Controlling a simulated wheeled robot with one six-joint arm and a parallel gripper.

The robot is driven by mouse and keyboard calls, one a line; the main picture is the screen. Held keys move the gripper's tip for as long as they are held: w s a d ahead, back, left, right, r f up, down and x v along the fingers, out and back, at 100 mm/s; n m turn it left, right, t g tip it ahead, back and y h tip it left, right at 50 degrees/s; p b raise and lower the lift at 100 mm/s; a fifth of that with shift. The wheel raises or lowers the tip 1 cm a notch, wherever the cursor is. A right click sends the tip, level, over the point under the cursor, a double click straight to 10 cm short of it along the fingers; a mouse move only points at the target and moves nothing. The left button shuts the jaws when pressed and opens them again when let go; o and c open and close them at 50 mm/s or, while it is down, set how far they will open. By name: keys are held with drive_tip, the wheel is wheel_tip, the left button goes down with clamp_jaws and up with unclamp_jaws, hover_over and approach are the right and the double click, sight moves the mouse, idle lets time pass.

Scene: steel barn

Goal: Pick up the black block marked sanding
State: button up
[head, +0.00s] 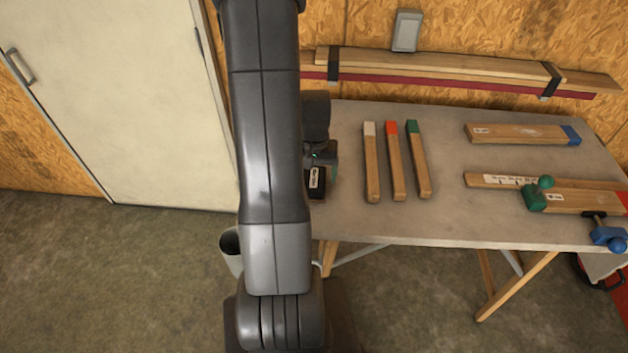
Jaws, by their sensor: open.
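The black block (317,190) lies at the left end of the grey table (450,222). It carries a white label with dark writing, too small and turned to read surely. My arm hides the left part of the block. My gripper (324,166) is over the table's left end, right at the far side of the block. It is dark with a small green light and partly hidden behind my arm. It is open; whether the jaws touch or surround the block cannot be seen.
Three wooden sticks with white, red and green ends (396,165) lie right of the block. A blue-ended board (515,134) and clamped boards (580,201) lie further right. Boards (440,65) hang on the wall behind. A bucket (231,248) stands below the table's left end.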

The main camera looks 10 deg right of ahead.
sight(314, 176)
drive_tip(key=shift+f, duration=0.65)
drive_tip(key=c, duration=1.2)
drive_tip(key=shift+r+b, duration=0.5)
drive_tip(key=shift+r, duration=4.55)
